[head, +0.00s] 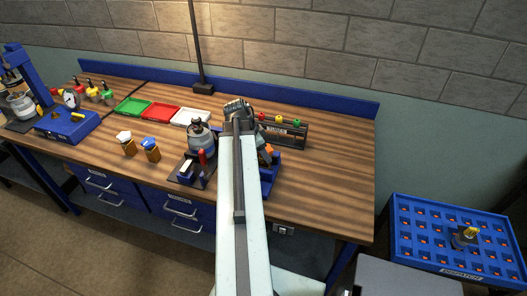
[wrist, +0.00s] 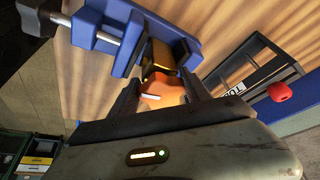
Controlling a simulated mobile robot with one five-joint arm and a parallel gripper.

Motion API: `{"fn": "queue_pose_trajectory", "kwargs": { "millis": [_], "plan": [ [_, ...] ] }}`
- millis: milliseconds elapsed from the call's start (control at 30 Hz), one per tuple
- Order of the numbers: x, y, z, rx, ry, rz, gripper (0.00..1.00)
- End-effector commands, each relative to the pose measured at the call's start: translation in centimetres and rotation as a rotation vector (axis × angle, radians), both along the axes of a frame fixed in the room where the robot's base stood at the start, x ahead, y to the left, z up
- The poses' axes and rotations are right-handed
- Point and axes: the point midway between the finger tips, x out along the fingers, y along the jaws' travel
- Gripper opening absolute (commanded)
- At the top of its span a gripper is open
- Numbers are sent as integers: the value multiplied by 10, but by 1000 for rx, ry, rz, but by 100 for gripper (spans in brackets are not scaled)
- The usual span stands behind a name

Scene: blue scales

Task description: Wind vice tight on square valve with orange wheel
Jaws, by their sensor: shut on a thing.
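The blue vice (wrist: 120,22) fills the top of the wrist view. Its metal screw (wrist: 98,36) and dark handle (wrist: 38,14) show at the left. A brass square valve (wrist: 158,62) sits at the vice's jaws; whether both jaws touch it I cannot tell. The orange wheel (wrist: 163,92) is on the valve's near end. My gripper (wrist: 162,96) is shut on the orange wheel, one dark finger on each side. In the head view the vice (head: 268,178) is partly hidden behind my arm, with a bit of orange (head: 268,148) above it.
A rack (head: 285,130) with red, yellow and green knobs stands right behind the vice. A scale-like device with a round vessel (head: 201,140) stands close left. Green, red and white trays (head: 165,112) lie farther left. A blue dispatch crate (head: 455,240) is at right. The bench's right end is clear.

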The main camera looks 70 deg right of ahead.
Motion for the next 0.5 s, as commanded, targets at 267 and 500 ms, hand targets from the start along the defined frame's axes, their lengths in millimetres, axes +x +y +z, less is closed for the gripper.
{"fn": "queue_pose_trajectory", "kwargs": {
  "millis": [267,500],
  "plan": [
    [0,0,0,-1,0,0,81],
    [0,0,0,-1,0,0,81]
  ]
}}
